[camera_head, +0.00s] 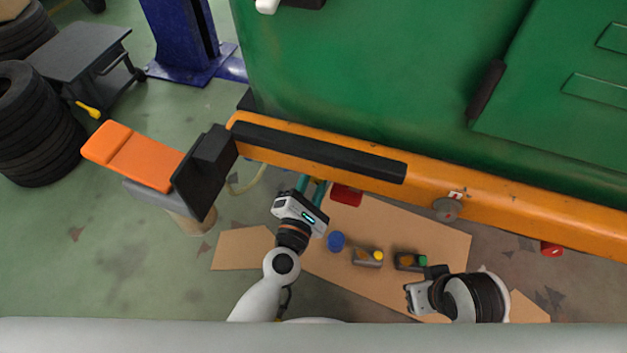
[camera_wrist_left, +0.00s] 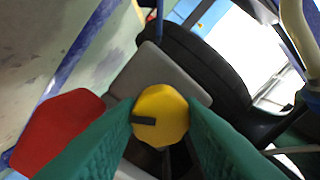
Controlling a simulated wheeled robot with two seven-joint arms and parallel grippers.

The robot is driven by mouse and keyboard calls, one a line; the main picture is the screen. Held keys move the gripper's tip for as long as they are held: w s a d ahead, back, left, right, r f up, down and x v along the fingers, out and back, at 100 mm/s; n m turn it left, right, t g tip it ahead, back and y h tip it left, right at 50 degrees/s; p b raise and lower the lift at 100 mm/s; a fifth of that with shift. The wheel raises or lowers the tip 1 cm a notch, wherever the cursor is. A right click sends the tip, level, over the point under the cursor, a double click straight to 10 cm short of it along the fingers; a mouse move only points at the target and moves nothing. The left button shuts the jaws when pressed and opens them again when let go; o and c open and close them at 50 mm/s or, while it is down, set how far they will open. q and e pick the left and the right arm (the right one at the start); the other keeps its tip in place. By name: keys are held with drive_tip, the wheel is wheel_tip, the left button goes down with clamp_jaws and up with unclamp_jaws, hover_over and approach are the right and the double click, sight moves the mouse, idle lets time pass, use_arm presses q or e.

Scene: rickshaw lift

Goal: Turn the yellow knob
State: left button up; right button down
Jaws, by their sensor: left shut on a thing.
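A yellow knob (camera_wrist_left: 160,115) with a dark mark on its face sits between the two green fingertips of my left gripper (camera_wrist_left: 162,118) in the left wrist view. The fingers are shut on it from both sides. A red part (camera_wrist_left: 58,128) is to the left of the yellow knob. In the head view, my left gripper (camera_head: 314,190) reaches up to the lower edge of the orange beam, beside a red block (camera_head: 347,194). The gripped knob is hidden there. My right gripper (camera_head: 414,297) is low at the right, apart from the beam; its jaw opening is unclear.
The orange beam (camera_head: 500,206) runs along the green vehicle body (camera_head: 390,80). Cardboard (camera_head: 420,227) on the floor holds a blue cap (camera_head: 336,241) and two small boxes with yellow and green tops. Tyres (camera_head: 35,120) and a black cart (camera_head: 80,55) stand at the left.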

use_arm(q)
drive_tip(key=shift+n, duration=1.3)
use_arm(e)
drive_tip(key=shift+w, duration=0.4)
drive_tip(key=shift+a, duration=0.1)
use_arm(q)
drive_tip(key=o, duration=1)
